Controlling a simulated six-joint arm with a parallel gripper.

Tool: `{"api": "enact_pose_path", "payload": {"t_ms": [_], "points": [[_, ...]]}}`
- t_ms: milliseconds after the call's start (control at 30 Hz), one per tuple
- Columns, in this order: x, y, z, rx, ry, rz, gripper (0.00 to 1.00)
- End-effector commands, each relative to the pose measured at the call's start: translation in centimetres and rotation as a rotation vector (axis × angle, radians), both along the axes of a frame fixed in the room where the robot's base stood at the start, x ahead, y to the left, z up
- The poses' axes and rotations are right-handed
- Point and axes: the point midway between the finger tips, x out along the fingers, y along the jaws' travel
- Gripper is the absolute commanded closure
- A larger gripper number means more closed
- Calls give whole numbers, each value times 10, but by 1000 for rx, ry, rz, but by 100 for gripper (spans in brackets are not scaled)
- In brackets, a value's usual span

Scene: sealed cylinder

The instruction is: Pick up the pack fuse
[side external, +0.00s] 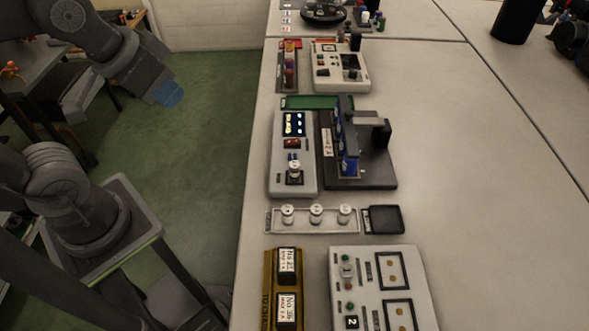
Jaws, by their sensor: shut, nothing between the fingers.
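No thing in view is readably marked as the pack fuse, so I cannot tell which it is. Small white cylindrical pieces stand in a narrow pale tray (335,227) near the table's left edge: a left one (288,214), a middle one (316,213) and a right one (345,213). Two black blocks with white labels, a far one (287,266) and a near one (287,309), sit in a yellow tray (269,290). My gripper (169,94), with a bluish tip, is at the upper left, over the green floor and off the table. It is shut and empty, well apart from everything.
A grey panel (281,163) and a black stand (372,172) with upright blue parts occupy the middle. The table's right side is mostly clear.

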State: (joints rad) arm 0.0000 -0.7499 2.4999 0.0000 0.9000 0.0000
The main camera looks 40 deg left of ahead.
Motion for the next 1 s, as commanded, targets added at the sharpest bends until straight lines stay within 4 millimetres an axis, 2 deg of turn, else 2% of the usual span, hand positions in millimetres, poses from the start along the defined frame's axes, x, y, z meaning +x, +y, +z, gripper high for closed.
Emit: {"api": "enact_pose_path", "payload": {"t_ms": [267,867,1000], "points": [[0,0,0,0,0,0,100],[0,0,0,0,0,0,44],[0,0,0,0,0,0,43]]}}
